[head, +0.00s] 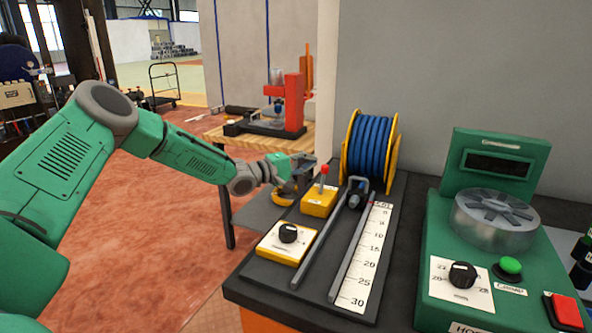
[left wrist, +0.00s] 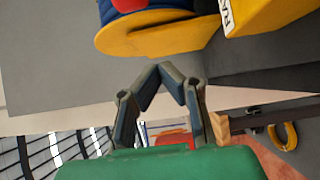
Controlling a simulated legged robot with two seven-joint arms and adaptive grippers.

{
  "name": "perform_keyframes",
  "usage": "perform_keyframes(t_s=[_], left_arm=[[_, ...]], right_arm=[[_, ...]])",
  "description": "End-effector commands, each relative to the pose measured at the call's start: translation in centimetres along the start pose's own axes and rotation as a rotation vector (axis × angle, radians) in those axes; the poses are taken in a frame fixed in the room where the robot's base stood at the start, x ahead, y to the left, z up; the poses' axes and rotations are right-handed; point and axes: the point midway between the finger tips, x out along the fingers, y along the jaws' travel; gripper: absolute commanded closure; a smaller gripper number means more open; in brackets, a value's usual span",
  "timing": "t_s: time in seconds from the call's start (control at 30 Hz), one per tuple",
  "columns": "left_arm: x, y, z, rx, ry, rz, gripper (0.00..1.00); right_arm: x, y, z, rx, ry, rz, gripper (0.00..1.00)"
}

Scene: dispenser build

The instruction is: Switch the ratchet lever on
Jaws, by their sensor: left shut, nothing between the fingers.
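The ratchet lever (head: 323,178) is a short upright stick with a red knob. It stands on a small yellow box (head: 318,202) at the back left of the dark bench plate. In the left wrist view a yellow box (left wrist: 262,14) carries a white label starting "RA", cut off by the frame edge. My left gripper (head: 303,163) is shut and empty, just behind and left of the lever, seemingly apart from it. Its fingertips meet in the left wrist view (left wrist: 168,74). My right gripper is not in view.
A yellow reel of blue hose (head: 370,145) stands behind the lever. Two rails and a scale (head: 365,255) run forward beside a dial box (head: 287,242). A green machine (head: 485,240) stands right. A wooden table with a red press (head: 292,105) is behind my gripper.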

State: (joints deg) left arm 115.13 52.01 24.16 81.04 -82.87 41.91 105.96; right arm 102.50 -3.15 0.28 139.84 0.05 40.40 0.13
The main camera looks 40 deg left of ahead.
Motion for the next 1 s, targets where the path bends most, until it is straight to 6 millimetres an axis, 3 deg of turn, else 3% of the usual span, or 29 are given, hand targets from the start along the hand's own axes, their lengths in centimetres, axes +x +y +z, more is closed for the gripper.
perform_keyframes(t_s=[0.03, 0.33, 1.0], left_arm=[[1.0, -0.2, 0.3, 0.001, -0.003, -0.002, 1.0], [-0.4, 0.1, 3.2, -0.004, -0.001, 0.001, 1.0], [-0.7, 0.1, 4.0, 0.015, -0.001, 0.021, 1.0]], right_arm=[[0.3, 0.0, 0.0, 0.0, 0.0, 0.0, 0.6], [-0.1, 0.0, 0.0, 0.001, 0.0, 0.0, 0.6], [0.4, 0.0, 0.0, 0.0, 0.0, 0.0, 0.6]])
